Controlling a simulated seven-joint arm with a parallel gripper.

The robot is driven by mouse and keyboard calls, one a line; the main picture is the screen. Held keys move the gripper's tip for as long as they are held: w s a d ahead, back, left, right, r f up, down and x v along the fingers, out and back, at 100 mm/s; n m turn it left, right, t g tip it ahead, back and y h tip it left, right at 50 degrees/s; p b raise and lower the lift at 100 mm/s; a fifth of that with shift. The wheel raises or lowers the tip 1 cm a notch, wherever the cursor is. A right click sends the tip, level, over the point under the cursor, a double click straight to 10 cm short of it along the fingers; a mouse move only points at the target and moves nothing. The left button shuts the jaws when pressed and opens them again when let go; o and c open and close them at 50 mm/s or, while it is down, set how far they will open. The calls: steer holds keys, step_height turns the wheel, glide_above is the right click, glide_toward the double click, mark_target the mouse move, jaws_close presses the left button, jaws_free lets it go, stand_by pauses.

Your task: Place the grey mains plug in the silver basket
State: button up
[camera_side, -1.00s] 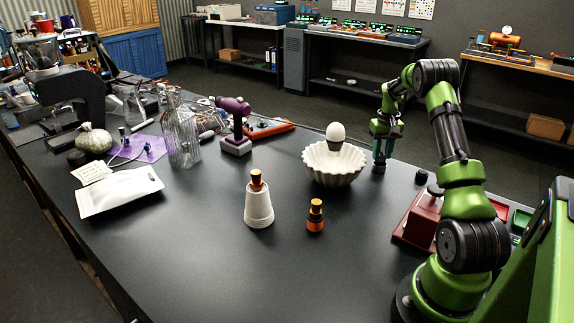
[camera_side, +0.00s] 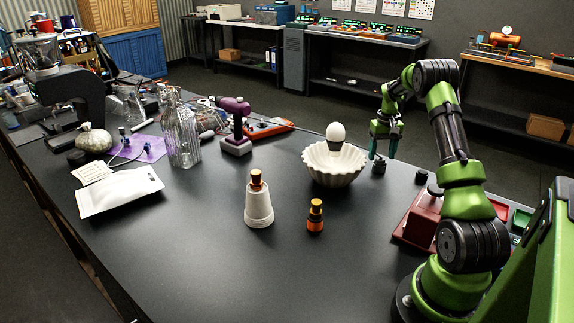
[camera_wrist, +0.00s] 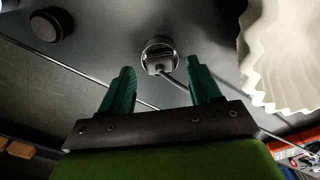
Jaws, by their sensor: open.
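In the wrist view, a small round silver basket (camera_wrist: 147,59) stands on the dark table beyond my fingertips. The grey mains plug (camera_wrist: 158,62) appears to sit inside its rim, with its cable (camera_wrist: 178,80) running out over the edge towards my right finger. My gripper (camera_wrist: 160,70) is open, its two green fingers apart, with nothing between them. In the side view my gripper (camera_side: 382,156) is just above the basket (camera_side: 378,167), which looks small and dark there. The plug cannot be made out in that view.
A white fluted bowl (camera_side: 334,168) with an egg-like white piece stands close left of my gripper. A dark round knob (camera_side: 421,177) lies to the right. The front middle of the table is clear.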

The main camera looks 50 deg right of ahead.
mark_target(381, 159)
step_height(381, 159, up, 7)
stand_by(0.6)
